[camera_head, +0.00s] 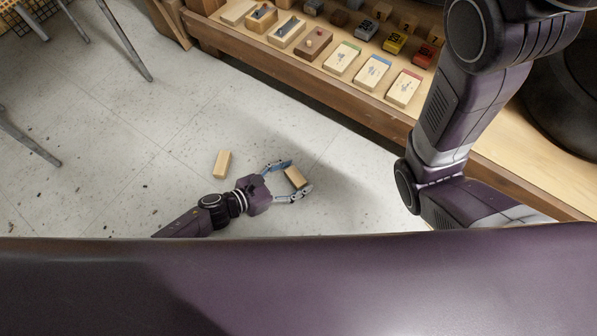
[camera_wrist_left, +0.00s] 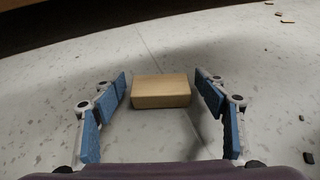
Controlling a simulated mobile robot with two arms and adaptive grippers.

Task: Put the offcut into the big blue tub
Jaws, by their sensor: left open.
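A pale wooden offcut (camera_head: 295,177) lies on the floor in the head view. My left gripper (camera_head: 299,175) is open, with its blue-padded fingers on either side of this block. In the left wrist view the block (camera_wrist_left: 160,92) lies crosswise between and slightly beyond the fingertips (camera_wrist_left: 162,84), with a gap on each side. A second similar wooden block (camera_head: 222,164) lies on the floor to the left of the gripper. No blue tub shows in either view. My right gripper is out of view; only part of that arm shows.
A wooden shelf (camera_head: 290,62) with rows of blocks and boxes stands behind, running down to the right. Thin metal legs (camera_head: 124,40) stand at upper left. Small chips (camera_wrist_left: 286,20) lie on the speckled floor. Floor around the left gripper is mostly clear.

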